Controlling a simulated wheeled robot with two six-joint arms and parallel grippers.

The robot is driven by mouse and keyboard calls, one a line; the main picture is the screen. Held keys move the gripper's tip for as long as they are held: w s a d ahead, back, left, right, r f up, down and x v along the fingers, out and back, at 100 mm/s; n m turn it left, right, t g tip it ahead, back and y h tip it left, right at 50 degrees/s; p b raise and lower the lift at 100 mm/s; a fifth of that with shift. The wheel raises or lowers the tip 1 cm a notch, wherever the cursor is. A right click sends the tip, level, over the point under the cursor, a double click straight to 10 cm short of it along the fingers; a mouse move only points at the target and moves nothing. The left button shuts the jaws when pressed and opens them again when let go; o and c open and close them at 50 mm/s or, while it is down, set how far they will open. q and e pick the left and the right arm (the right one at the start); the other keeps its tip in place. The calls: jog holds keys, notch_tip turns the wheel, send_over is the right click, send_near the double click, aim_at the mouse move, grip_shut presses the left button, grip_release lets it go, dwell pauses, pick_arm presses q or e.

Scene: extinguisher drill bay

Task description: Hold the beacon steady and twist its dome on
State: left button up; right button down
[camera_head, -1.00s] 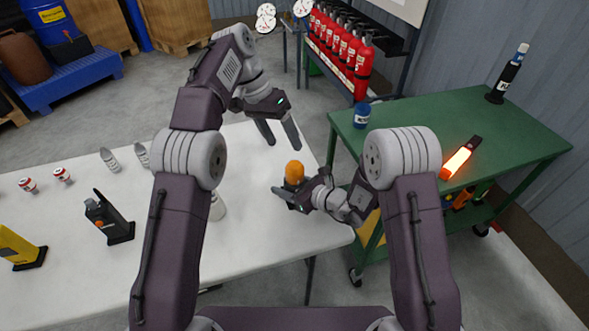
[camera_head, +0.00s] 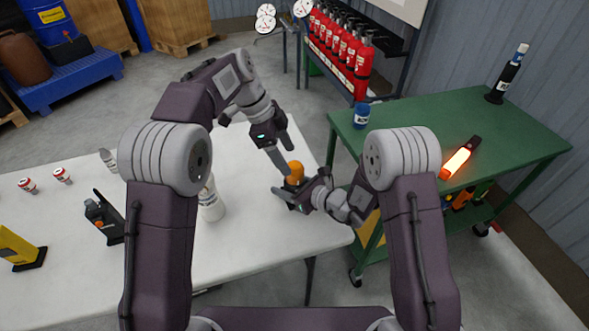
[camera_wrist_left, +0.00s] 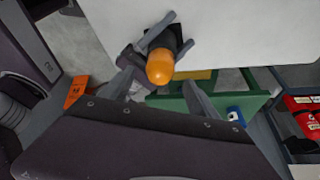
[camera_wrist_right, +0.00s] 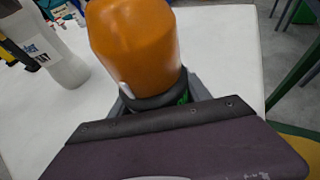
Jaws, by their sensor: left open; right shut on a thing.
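The beacon has an orange dome (camera_head: 295,170) on top of a dark base (camera_wrist_left: 168,40), and stands near the right end of the white table. The dome (camera_wrist_right: 135,45) fills the upper middle of the right wrist view, seated on or resting at the dark base (camera_wrist_right: 158,101); I cannot tell whether it is locked. My right gripper (camera_head: 290,196) is shut around the base from the right. My left gripper (camera_head: 283,156) is open just above and behind the dome, fingers pointing down. In the left wrist view the dome (camera_wrist_left: 160,67) lies beyond and between the open fingers.
A white bottle (camera_head: 210,203) stands left of the beacon on the white table (camera_head: 250,250). A dark device (camera_head: 103,218) and small jars are further left. The green cart (camera_head: 450,125) at right holds a blue jar (camera_head: 361,115), a glowing lamp (camera_head: 456,161) and a dark bottle (camera_head: 507,76).

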aim_at(291, 164)
pick_arm(q)
jog(key=x, duration=0.6)
jog(key=shift+f, duration=0.15)
jog(key=c, duration=1.4)
